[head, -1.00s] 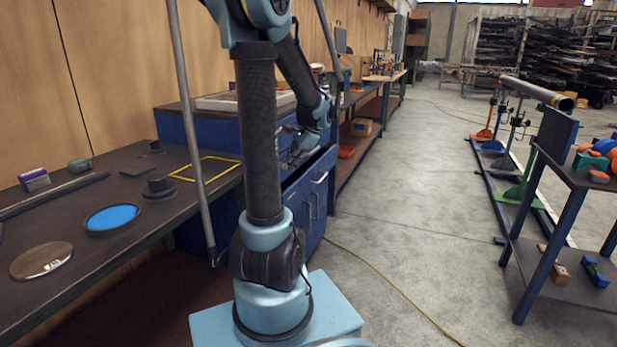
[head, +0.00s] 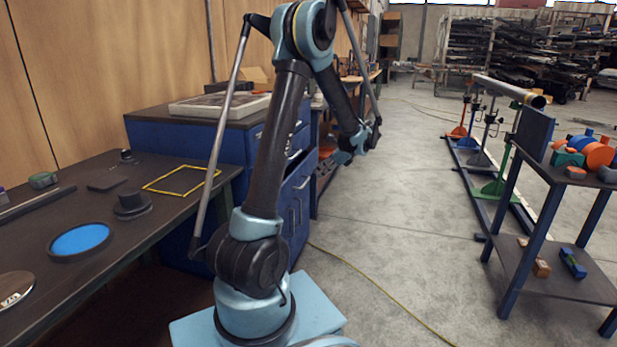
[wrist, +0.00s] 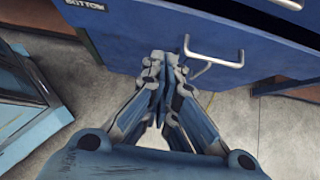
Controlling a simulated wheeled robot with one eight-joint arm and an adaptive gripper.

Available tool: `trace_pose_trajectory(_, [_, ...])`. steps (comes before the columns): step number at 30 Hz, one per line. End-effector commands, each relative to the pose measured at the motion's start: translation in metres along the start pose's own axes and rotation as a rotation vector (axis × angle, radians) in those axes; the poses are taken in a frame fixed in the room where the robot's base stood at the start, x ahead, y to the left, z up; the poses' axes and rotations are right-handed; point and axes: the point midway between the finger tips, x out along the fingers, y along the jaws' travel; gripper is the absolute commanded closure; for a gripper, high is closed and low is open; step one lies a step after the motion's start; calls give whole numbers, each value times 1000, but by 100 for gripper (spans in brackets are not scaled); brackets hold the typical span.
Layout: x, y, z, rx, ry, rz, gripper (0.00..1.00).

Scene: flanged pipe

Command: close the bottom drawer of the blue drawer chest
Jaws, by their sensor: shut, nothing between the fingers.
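The blue drawer chest (head: 258,143) stands left of centre in the head view, partly hidden behind my arm. In the wrist view, the bottom drawer (wrist: 130,30) shows as a blue front with a "BOTTOM" label and a metal bar handle (wrist: 215,58). My gripper (wrist: 160,57) is shut and empty, its fingertips close to the lower part of that front, left of the handle. I cannot tell whether they touch. In the head view my gripper (head: 345,157) is at the chest's right side. How far the drawer stands out is unclear.
A dark workbench (head: 110,220) with a blue disc (head: 80,240) is on the left. A yellow cable (head: 375,288) crosses the open floor. A blue-framed cart (head: 545,210) and a pipe on stands (head: 505,88) are on the right.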

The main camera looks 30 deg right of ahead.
Motion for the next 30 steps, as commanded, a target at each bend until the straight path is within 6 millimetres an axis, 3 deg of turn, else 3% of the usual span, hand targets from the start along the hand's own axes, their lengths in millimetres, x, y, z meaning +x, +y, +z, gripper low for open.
trace_pose_trajectory(16, [97,3,5,-8,1,7,100])
trace_pose_trajectory(21, [112,3,23,-9,1,7,100])
trace_pose_trajectory(30, [121,3,33,-8,0,6,100])
